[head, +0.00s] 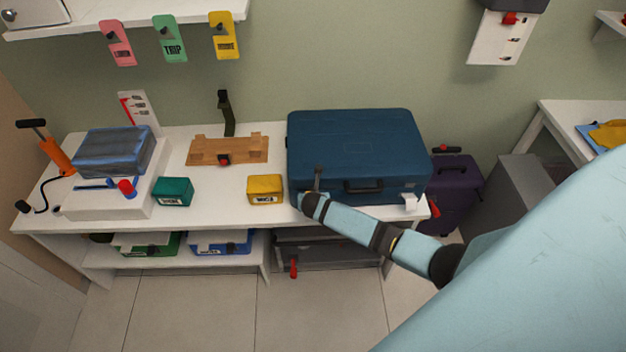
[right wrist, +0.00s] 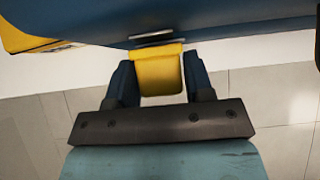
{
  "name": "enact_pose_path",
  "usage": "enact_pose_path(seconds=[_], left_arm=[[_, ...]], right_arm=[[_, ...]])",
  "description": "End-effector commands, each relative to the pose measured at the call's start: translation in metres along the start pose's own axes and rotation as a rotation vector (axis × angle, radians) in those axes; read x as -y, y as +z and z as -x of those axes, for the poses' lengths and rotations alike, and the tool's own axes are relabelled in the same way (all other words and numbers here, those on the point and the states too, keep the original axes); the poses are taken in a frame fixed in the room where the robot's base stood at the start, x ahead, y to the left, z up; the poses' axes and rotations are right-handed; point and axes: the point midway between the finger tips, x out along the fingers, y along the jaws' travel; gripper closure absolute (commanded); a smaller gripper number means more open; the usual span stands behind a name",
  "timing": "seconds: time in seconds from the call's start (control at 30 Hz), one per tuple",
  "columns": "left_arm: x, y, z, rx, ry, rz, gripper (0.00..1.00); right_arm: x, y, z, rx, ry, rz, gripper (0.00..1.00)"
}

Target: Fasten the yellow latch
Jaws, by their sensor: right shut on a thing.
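The blue suitcase (head: 355,140) lies closed on the white bench. In the right wrist view its front edge (right wrist: 230,22) runs across the top. The yellow latch (right wrist: 160,72) hangs at that edge, below a metal strip (right wrist: 155,39). In the head view my right gripper (head: 312,199) is at the suitcase's front left corner, and the latch cannot be made out there. My left gripper is not in view.
A yellow box (head: 265,188) stands just left of my right gripper, with a green box (head: 173,191) further left. A wooden rack (head: 228,150) lies behind them. A purple suitcase (head: 456,182) stands on the floor at the right. The bench front between the boxes is clear.

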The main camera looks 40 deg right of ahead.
Motion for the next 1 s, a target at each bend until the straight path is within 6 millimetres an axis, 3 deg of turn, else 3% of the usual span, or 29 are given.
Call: enact_pose_path(seconds=[0.33,0.8,0.83,0.9,1.0], left_arm=[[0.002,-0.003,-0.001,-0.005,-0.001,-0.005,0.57],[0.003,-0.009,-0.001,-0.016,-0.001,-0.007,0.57],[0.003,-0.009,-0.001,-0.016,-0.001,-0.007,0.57],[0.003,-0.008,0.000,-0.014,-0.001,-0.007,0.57],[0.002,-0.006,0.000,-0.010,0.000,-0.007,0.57]], right_arm=[[0.001,0.007,-0.001,-0.105,-0.001,-0.001,0.76],[0.001,0.007,-0.001,-0.116,-0.001,-0.002,0.76],[0.001,0.007,-0.001,-0.116,-0.001,-0.002,0.46],[0.001,0.007,-0.001,-0.116,-0.001,-0.002,0.33],[0.001,0.007,-0.001,-0.116,-0.001,-0.002,0.33]])
